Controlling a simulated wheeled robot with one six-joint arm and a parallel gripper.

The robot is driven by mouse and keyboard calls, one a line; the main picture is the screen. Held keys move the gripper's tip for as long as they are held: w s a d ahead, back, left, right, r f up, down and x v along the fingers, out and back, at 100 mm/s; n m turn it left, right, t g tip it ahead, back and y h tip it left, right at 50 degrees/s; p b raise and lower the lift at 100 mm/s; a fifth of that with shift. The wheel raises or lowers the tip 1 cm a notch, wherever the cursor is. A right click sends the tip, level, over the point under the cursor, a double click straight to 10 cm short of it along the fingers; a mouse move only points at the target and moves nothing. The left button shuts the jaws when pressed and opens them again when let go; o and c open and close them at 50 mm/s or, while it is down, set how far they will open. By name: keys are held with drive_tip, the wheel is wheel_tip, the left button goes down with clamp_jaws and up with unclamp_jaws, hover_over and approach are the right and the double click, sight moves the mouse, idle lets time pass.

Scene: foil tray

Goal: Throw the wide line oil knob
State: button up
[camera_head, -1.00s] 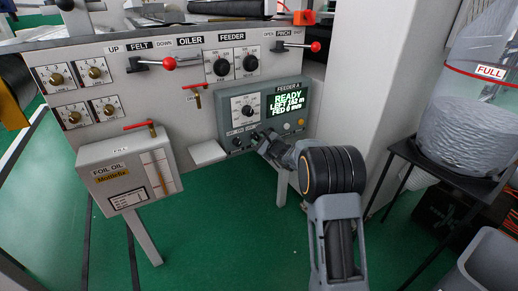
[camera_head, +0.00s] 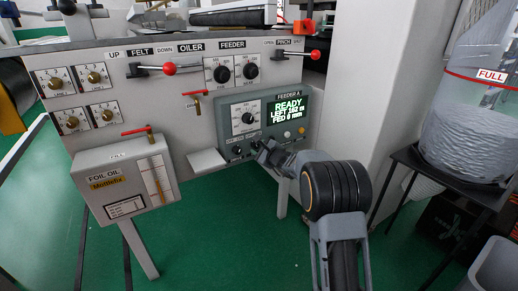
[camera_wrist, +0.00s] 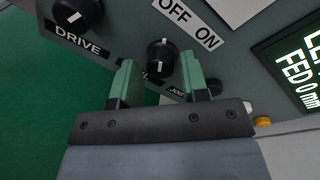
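Feeder A (camera_head: 222,125) is a grey-green box with a lit screen. Two small black knobs sit along its lower edge. In the wrist view one knob (camera_wrist: 73,14) is labelled DRIVE; the other (camera_wrist: 160,56) sits below an OFF ON plate, and its lower label is partly hidden by my fingers. My gripper (camera_wrist: 157,80) is open, its green fingertips either side of that second knob with gaps showing; I cannot tell whether they touch it. In the head view my gripper (camera_head: 260,148) is at the box's lower edge. No label reading "wide line oil" is legible.
Several brass knobs (camera_head: 94,77) sit on the left panel, and black feeder knobs (camera_head: 250,72) above the box. A foil oil tank (camera_head: 90,168) and a small white shelf (camera_head: 207,161) stand left of my gripper. A white pillar (camera_head: 365,90) rises at right.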

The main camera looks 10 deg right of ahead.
drive_tip(key=shift+o, duration=1.2)
drive_tip(key=shift+d, duration=0.1)
drive_tip(key=shift+s+d+r, duration=0.15)
drive_tip(key=shift+s, duration=0.25)
drive_tip(key=p+v, duration=0.2)
drive_tip(key=v, duration=1.1)
drive_tip(key=shift+p, duration=0.3)
